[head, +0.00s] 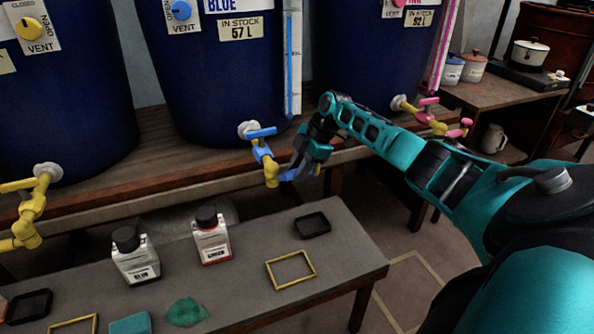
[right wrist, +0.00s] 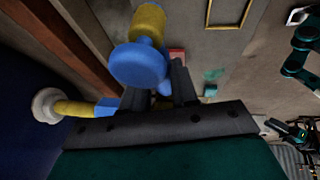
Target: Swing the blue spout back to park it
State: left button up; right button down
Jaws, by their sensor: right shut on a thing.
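The blue spout (head: 271,172) hangs from the tap of the middle dark-blue vat, with a blue valve handle above it and a yellow outlet end. It points down, over the floor gap between the vat bench and the front table. My right gripper (head: 302,167) comes from the right and is shut on the spout's blue side grip. In the right wrist view, the spout's round blue part (right wrist: 138,65) and yellow end stand just beyond the two dark fingers (right wrist: 160,90), which partly hide the gripped piece. My left gripper is not in the head view.
The front table (head: 345,243) holds two bottles, a black tray (head: 312,224), yellow frames (head: 290,269), a green cloth (head: 185,312) and a teal sponge (head: 130,323). Yellow (head: 30,210) and pink (head: 430,118) spouts hang at either side. My right arm passes before the right vat.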

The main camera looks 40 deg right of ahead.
jog(key=c, duration=0.9)
grip_release()
jog(key=shift+o, duration=0.2)
jog(key=p+v, duration=0.3)
jog(key=v, duration=1)
jog(key=shift+w+a, duration=0.1)
